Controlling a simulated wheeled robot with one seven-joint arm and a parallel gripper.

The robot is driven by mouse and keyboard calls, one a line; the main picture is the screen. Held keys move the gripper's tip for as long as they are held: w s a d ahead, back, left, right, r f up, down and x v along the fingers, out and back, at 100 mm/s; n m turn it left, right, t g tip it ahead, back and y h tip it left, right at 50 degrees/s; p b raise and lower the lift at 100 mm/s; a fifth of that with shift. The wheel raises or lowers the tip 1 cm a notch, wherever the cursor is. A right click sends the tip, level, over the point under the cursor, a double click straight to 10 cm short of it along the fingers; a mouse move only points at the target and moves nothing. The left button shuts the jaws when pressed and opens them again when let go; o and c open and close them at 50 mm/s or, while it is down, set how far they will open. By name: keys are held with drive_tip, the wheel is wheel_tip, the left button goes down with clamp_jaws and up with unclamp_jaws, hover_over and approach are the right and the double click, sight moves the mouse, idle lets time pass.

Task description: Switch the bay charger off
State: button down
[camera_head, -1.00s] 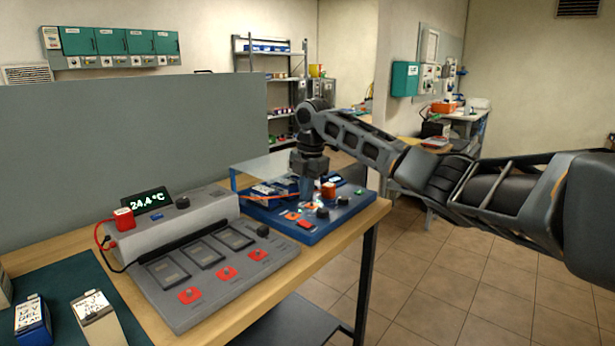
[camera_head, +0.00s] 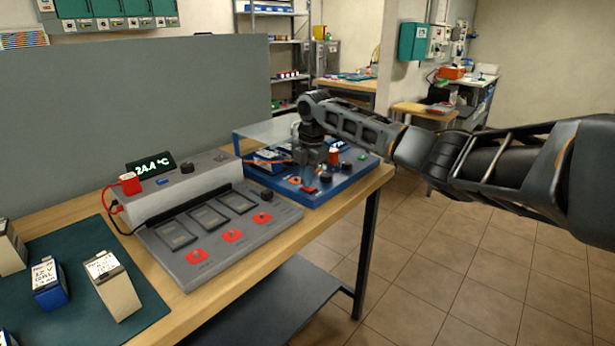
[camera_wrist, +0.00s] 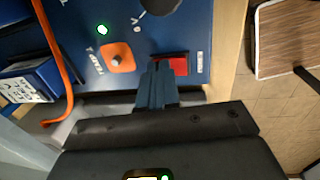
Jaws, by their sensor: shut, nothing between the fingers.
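A blue charger unit (camera_head: 347,182) stands at the right end of the bench with batteries in its back part. Its red rocker switch (camera_head: 309,189) sits at the front edge; in the wrist view the red switch (camera_wrist: 178,64) is partly hidden by my fingers. My gripper (camera_head: 309,178) is shut and empty, pointing down at the panel; in the wrist view its fingertips (camera_wrist: 159,66) overlap the red switch. I cannot tell whether they touch it or which way it is tipped. A green light (camera_wrist: 102,29) is lit beside an orange plate with a toggle (camera_wrist: 116,58).
A grey unit (camera_head: 215,232) with three bays, red toggles and a 24.4 °C display (camera_head: 157,166) stands left of the blue unit. An orange cable (camera_wrist: 56,60) runs over the blue panel. A black knob (camera_wrist: 161,5) is close by.

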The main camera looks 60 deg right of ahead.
drive_tip(key=shift+s+a+f, duration=0.1)
drive_tip(key=shift+s+f, duration=0.1)
drive_tip(key=shift+f, duration=0.1)
drive_tip(key=shift+s+a+p, duration=0.15)
drive_tip(key=shift+s+p, duration=0.5)
drive_tip(key=shift+p, duration=0.15)
drive_tip(key=shift+r, duration=0.15)
